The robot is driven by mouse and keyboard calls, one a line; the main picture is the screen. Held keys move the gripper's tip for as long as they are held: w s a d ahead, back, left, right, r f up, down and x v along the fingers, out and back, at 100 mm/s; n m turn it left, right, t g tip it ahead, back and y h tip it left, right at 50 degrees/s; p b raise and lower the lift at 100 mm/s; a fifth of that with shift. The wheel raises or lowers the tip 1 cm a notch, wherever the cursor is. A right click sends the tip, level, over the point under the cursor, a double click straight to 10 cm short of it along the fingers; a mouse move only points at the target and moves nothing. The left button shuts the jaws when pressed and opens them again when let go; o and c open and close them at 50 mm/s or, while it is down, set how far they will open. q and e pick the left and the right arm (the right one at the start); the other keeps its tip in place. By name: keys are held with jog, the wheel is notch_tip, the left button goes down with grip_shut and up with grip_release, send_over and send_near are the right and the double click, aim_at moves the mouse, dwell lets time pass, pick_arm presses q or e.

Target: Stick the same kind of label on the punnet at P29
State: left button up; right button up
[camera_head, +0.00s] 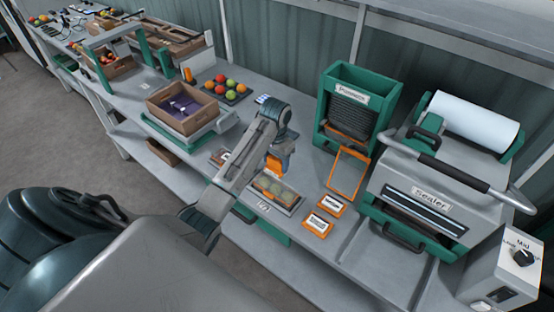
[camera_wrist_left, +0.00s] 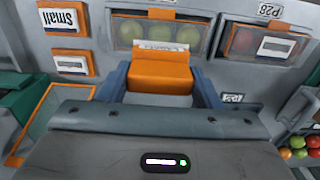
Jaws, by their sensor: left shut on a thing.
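In the left wrist view the orange holder (camera_wrist_left: 160,72) sits between the two fingers. A white label strip (camera_wrist_left: 155,45) with small dark print shows along its far edge. The clear-lidded punnet (camera_head: 276,191) holds several green tomatoes; it also shows in the left wrist view (camera_wrist_left: 188,33), partly hidden by the holder. I cannot tell whether the strip touches it. A small tag (camera_head: 263,207) beside this punnet is too small to read. My right gripper is not in view.
A second punnet (camera_wrist_left: 255,42) with a white label lies beside it, near a tag reading P28 (camera_wrist_left: 268,10). Two orange label cards (camera_head: 330,204) (camera_head: 318,224), one reading Small, lie right. A green punnet dispenser (camera_head: 327,105) and the sealer (camera_head: 430,195) stand behind and right.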

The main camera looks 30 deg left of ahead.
aim_at(275, 168)
pick_arm(q)
jog(key=shift+s+f, duration=0.3)
jog(key=shift+f, duration=0.3)
jog(key=shift+s+f, duration=0.25)
jog(key=shift+f, duration=0.3)
jog(key=shift+w+f, duration=0.15)
jog(key=shift+f, duration=0.4)
jog(key=shift+w+f, duration=0.15)
jog(key=shift+f, duration=1)
jog(key=shift+f+b, duration=0.1)
jog(key=shift+b, duration=0.2)
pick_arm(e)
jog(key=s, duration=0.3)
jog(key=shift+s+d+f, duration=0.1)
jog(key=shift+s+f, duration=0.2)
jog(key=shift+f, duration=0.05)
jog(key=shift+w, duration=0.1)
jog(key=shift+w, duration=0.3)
pick_arm(q)
jog(key=shift+f, duration=0.65)
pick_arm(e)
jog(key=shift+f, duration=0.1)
